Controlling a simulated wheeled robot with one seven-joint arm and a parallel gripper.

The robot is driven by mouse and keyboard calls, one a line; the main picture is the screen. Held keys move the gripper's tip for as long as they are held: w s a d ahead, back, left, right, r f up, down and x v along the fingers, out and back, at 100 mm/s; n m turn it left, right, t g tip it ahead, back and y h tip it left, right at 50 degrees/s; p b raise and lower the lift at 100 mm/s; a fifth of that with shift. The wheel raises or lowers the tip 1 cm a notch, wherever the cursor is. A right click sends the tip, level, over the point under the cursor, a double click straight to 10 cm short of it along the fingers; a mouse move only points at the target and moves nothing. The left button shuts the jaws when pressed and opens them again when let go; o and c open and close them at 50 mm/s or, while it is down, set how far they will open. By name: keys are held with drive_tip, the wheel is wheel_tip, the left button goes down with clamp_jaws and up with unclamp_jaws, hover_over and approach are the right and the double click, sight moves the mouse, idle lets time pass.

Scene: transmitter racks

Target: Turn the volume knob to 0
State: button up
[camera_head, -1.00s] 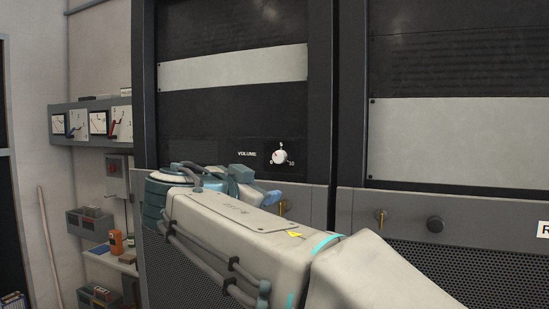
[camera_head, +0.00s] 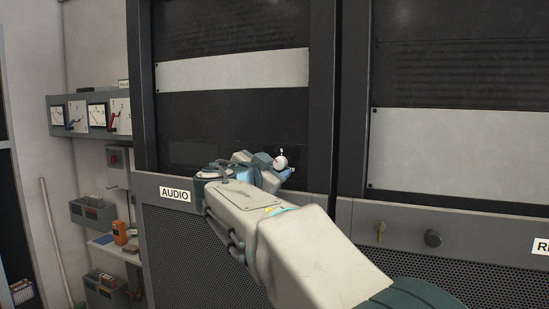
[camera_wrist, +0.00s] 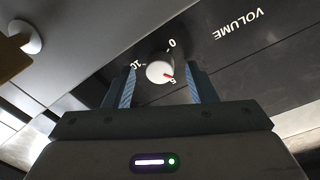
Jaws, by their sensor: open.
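The volume knob (camera_wrist: 159,70) is a round white dial with a red mark, on a black panel. In the wrist view its scale reads 0, 5 and 10, and the red mark points close to the 5. My gripper (camera_wrist: 161,76) is open, with one finger on each side of the knob in the picture. Gaps show between the fingers and the knob; how deep they reach around it I cannot tell. In the head view the knob (camera_head: 281,162) shows just past my gripper (camera_head: 270,167), which partly hides it and covers the VOLUME label.
The AUDIO label (camera_head: 174,193) is on the rack ledge below. A meter shelf (camera_head: 90,116) is on the left wall. In the wrist view a white round part (camera_wrist: 27,37) is at upper left.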

drive_tip(key=shift+w+d, duration=0.2)
drive_tip(key=shift+w, duration=0.2)
drive_tip(key=shift+c, duration=0.3)
drive_tip(key=c, duration=0.9)
drive_tip(key=shift+f+b, duration=0.15)
drive_tip(key=shift+b, duration=0.2)
